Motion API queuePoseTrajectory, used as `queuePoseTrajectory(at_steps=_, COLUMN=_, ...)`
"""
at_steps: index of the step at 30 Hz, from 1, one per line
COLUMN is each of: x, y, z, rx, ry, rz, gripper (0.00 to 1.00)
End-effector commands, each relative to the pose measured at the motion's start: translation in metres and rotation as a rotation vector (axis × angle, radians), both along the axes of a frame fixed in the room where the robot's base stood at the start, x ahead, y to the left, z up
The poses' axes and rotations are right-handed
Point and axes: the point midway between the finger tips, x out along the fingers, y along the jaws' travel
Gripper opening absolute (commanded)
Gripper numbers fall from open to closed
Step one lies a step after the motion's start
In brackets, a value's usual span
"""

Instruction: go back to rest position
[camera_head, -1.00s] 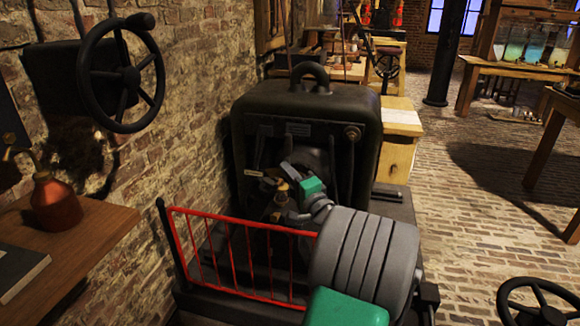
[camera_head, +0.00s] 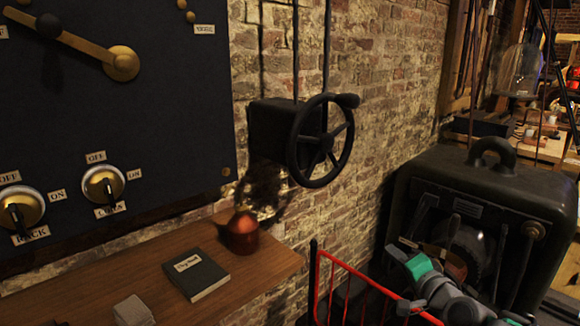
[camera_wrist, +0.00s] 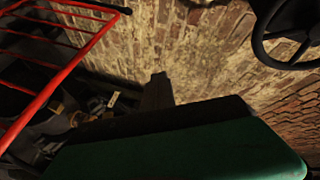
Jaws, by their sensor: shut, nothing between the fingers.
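My gripper (camera_head: 395,254) is at the lower right of the head view, in front of the open front of a dark machine (camera_head: 490,185) with a loop handle on top. The gripper is shut and empty. Behind it are the teal wrist part and grey links of my arm. In the wrist view the shut dark fingers (camera_wrist: 158,85) point toward the brick wall (camera_wrist: 195,40), with a large green part of my arm across the bottom. Any contact between gripper and machine cannot be made out.
A red railing (camera_head: 365,285) stands left of my arm; it also shows in the wrist view (camera_wrist: 60,75). A black handwheel (camera_head: 320,140) juts from the wall. A wooden shelf (camera_head: 265,275) holds a copper can (camera_head: 240,235) and a dark book (camera_head: 196,275). A switch panel (camera_head: 150,125) is at left.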

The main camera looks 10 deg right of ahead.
Motion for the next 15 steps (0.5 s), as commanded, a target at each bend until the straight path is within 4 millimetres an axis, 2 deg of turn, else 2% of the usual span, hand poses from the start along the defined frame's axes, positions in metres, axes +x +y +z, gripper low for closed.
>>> queuePoseTrajectory(at_steps=1, x=0.01, y=0.051, z=0.043, rx=-0.112, ry=0.113, rz=0.115, gripper=0.0)
queuePoseTrajectory(at_steps=3, x=0.005, y=0.104, z=0.051, rx=-0.267, ry=0.279, rz=0.249, gripper=0.0)
queuePoseTrajectory(at_steps=4, x=-0.002, y=0.123, z=0.056, rx=-0.333, ry=0.344, rz=0.302, gripper=0.0)
queuePoseTrajectory(at_steps=6, x=-0.025, y=0.16, z=0.069, rx=-0.478, ry=0.49, rz=0.419, gripper=0.0)
queuePoseTrajectory(at_steps=8, x=-0.051, y=0.185, z=0.086, rx=-0.595, ry=0.606, rz=0.51, gripper=0.0)
queuePoseTrajectory(at_steps=10, x=-0.086, y=0.204, z=0.108, rx=-0.711, ry=0.726, rz=0.599, gripper=0.0)
queuePoseTrajectory(at_steps=12, x=-0.119, y=0.215, z=0.127, rx=-0.797, ry=0.824, rz=0.668, gripper=0.0)
queuePoseTrajectory(at_steps=15, x=-0.155, y=0.221, z=0.143, rx=-0.866, ry=0.921, rz=0.731, gripper=0.0)
